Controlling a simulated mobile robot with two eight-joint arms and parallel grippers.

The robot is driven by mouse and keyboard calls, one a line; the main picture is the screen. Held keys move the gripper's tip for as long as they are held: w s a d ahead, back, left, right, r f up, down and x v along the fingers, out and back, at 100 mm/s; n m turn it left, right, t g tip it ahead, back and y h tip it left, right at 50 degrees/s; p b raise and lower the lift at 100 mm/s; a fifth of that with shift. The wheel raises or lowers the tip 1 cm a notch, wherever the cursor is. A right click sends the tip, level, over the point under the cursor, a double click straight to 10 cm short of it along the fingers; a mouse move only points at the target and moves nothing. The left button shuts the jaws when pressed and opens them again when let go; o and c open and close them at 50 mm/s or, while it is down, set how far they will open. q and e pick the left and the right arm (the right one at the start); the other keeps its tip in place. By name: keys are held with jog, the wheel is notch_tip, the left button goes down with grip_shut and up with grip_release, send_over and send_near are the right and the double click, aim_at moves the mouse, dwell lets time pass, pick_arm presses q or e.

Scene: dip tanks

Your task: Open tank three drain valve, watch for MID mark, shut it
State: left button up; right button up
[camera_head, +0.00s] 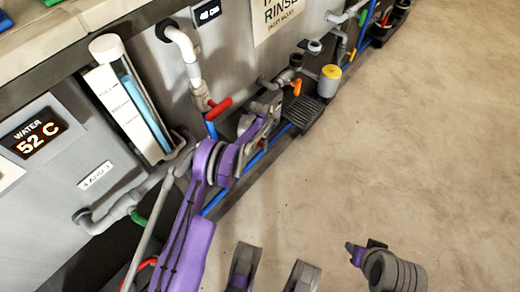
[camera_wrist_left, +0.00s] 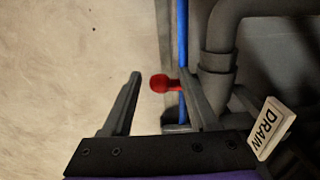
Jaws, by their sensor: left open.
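A sight gauge (camera_head: 147,112) at the left shows blue liquid reaching about the upper mark of its card (camera_head: 118,110); the small lettering is hard to read. A red handle (camera_head: 220,104) sits on a pipe right of the gauge. My left gripper (camera_head: 258,132) is open beside the tank front, to the right of that handle. In the left wrist view, a red knob (camera_wrist_left: 161,83) lies between the open fingers, nearer the right finger. A DRAIN tag (camera_wrist_left: 267,128) hangs right of it. Contact cannot be told.
A display (camera_head: 33,138) reads WATER 52 C. A blue hose (camera_head: 255,160) runs along the tank base. Grey pipes (camera_head: 185,50) stick out from the front. A yellow-topped canister (camera_head: 329,80) stands further along. The floor (camera_head: 420,140) to the right is clear.

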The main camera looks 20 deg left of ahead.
pick_arm(q)
notch_tip(320, 180, down, 5)
jog(key=shift+f+b, duration=0.1)
jog(key=shift+b, duration=0.4)
grip_shut()
